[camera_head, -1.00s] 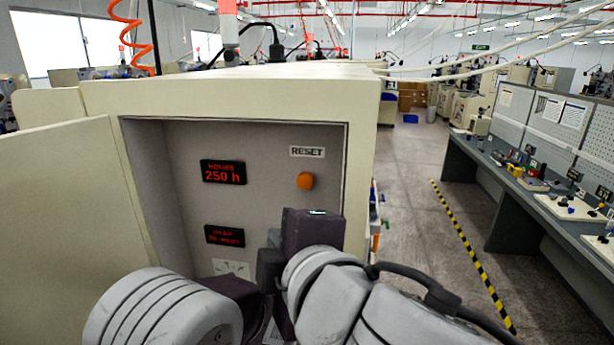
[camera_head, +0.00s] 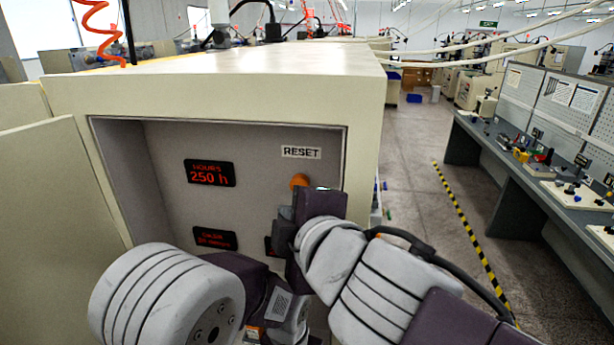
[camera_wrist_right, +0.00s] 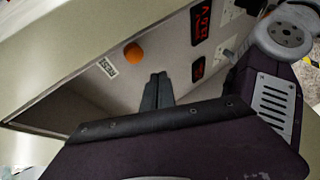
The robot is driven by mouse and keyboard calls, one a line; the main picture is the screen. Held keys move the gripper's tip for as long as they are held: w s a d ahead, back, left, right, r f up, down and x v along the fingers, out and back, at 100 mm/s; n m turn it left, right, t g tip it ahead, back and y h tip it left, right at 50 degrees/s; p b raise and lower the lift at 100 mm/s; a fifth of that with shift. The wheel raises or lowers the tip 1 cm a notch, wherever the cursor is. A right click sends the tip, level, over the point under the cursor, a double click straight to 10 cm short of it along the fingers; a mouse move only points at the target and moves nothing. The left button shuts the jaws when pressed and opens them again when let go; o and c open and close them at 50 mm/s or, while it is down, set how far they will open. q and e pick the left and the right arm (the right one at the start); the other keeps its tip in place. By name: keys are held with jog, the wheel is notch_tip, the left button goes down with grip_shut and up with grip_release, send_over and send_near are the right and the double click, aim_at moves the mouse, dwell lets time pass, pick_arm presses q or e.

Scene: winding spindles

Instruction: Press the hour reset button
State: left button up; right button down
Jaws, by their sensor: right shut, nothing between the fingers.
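The orange reset button (camera_head: 299,181) sits on the recessed grey panel below the RESET label (camera_head: 301,152). My right gripper (camera_head: 287,212) is just below the button in the head view and partly covers its lower edge. In the right wrist view the button (camera_wrist_right: 133,53) shows whole, beyond and left of the shut fingertips (camera_wrist_right: 158,80), with a visible gap in the picture. The fingers are together and empty. My left arm (camera_head: 170,300) comes in at the lower left; its fingertips are not clearly seen.
An HOURS display (camera_head: 210,173) reads 250 h, with a second red display (camera_head: 215,238) below it. The recess is bounded by the cream cabinet frame (camera_head: 366,130). An open cream door (camera_head: 60,200) stands at left. A workbench (camera_head: 545,195) is farther right.

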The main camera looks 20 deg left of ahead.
jog(key=shift+w+a+r+p, duration=0.1)
jog(key=shift+w+a+p, duration=0.15)
jog(key=shift+w+p, duration=0.5)
jog(key=shift+w+a+r+p, duration=0.1)
jog(key=shift+w+a+p, duration=0.15)
jog(key=shift+w, duration=0.9)
jog(key=shift+w+f, duration=0.15)
jog(key=shift+w, duration=0.05)
jog(key=shift+s, duration=0.15)
jog(key=shift+w+a+p, duration=0.1)
jog(key=shift+w+p, duration=0.2)
jog(key=shift+w, duration=0.25)
